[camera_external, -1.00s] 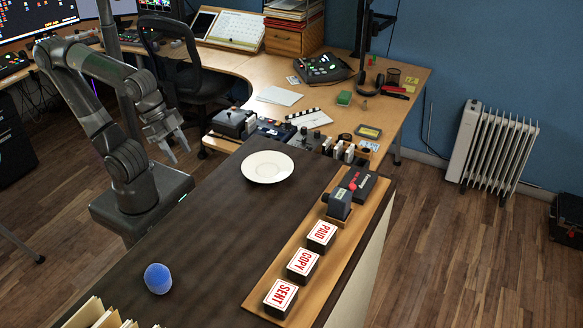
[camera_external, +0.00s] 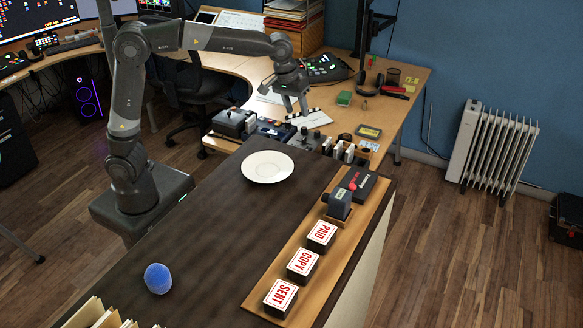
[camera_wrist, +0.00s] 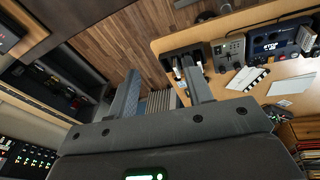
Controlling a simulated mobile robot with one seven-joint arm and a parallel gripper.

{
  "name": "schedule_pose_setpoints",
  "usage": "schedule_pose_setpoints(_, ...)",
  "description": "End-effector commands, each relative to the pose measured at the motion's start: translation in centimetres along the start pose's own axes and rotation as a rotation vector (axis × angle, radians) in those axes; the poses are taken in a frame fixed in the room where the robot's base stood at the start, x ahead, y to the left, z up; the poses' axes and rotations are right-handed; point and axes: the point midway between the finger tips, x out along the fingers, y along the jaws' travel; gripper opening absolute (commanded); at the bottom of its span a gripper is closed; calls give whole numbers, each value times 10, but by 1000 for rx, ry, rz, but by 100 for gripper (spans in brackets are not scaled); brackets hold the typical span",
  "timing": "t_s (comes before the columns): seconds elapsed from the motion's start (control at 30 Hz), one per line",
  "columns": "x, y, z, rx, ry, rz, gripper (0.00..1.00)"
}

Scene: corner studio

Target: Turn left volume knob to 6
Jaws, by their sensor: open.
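My gripper (camera_external: 296,108) is open and empty, raised over the wooden desk near a row of small devices. In the wrist view its two fingers (camera_wrist: 160,78) stand apart with nothing between them. A grey box with small knobs (camera_wrist: 228,52) is right of the fingers in the wrist view; it seems to be the dark box (camera_external: 304,139) in the outside view. Beside it is a dark device with a lit display (camera_wrist: 268,42), which seems to be the bluish unit (camera_external: 274,130). I cannot tell which knob is the left volume knob, and no scale is readable.
A black-and-white clapper (camera_wrist: 248,78) lies near the devices. A mixer with lit buttons (camera_external: 323,67) is farther back on the desk. A white plate (camera_external: 267,167) is on the dark counter. Stamps (camera_external: 303,265) stand on a wooden strip. A chair (camera_external: 185,88) is at left.

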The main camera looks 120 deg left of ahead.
Motion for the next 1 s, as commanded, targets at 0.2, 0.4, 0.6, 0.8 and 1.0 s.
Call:
schedule_pose_setpoints(0.2, 52, -10, -89, -275, 34, -101, 46)
schedule_pose_setpoints(0.4, 103, -34, -160, -508, 81, -191, 46)
schedule_pose_setpoints(0.6, 160, -69, -222, -721, 143, -281, 46)
schedule_pose_setpoints(0.8, 219, -112, -268, -908, 212, -365, 46)
schedule_pose_setpoints(1.0, 263, -144, -293, -1030, 266, -421, 46)
